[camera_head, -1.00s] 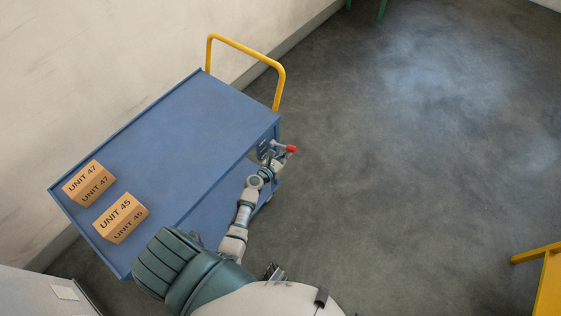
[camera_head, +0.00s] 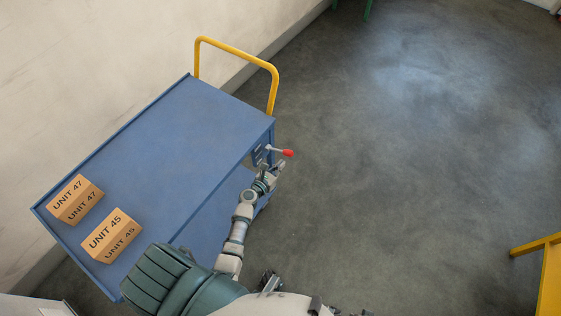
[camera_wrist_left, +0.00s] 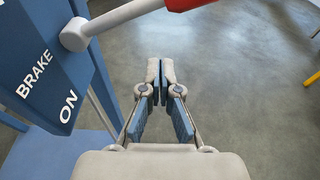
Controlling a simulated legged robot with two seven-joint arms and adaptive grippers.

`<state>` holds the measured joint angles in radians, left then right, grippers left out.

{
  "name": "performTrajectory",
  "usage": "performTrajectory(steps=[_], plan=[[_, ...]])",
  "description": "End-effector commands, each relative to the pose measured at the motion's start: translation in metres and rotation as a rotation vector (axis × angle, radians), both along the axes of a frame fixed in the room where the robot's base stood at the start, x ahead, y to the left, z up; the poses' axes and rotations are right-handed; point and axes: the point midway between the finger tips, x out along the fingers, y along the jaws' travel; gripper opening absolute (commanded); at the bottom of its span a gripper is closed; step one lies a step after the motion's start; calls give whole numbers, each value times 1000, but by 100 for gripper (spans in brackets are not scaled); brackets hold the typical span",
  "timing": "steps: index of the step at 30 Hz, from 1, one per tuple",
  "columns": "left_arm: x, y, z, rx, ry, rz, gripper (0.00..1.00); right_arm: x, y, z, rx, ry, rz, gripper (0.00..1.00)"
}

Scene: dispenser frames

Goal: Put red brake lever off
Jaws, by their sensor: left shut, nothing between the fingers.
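The brake lever has a red tip (camera_head: 288,153) and a light grey rod, and it sticks out to the right from the blue cart's side. In the left wrist view its rod (camera_wrist_left: 125,17) leaves a round pivot at upper left, and the red grip (camera_wrist_left: 188,3) is cut by the top edge. The blue brake panel (camera_wrist_left: 50,70) reads BRAKE and ON. My left gripper (camera_head: 281,166) is just below the lever in the head view. In the wrist view its fingers (camera_wrist_left: 160,66) are shut and empty, apart from the rod. My right gripper cannot be made out.
The blue cart (camera_head: 190,125) has a yellow handle (camera_head: 240,50) at its far end. Two cartons, UNIT 47 (camera_head: 75,200) and UNIT 45 (camera_head: 112,236), lie on its top. Open floor lies to the right; a yellow frame (camera_head: 548,275) stands at the right edge.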

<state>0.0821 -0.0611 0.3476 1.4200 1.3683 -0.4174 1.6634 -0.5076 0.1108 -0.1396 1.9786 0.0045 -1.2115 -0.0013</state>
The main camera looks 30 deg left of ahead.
Motion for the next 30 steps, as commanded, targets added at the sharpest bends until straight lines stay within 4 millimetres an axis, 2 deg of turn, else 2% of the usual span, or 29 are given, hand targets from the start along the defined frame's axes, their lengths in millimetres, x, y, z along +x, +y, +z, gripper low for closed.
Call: performTrajectory(steps=[1,9,13,18,30], plan=[[-8,-1,8,0,-4,-1,0,0,-1,-3,0,0,1,40],[-55,3,15,-1,-3,-2,0,-5,-1,-28,-2,9,4,40],[-70,6,17,-2,-2,-1,0,-7,0,-33,-5,9,4,40],[-78,8,18,-6,-3,-2,0,-8,1,-36,-6,10,4,40],[-78,5,19,-1,-2,-2,0,-7,0,-37,-3,10,5,40]])
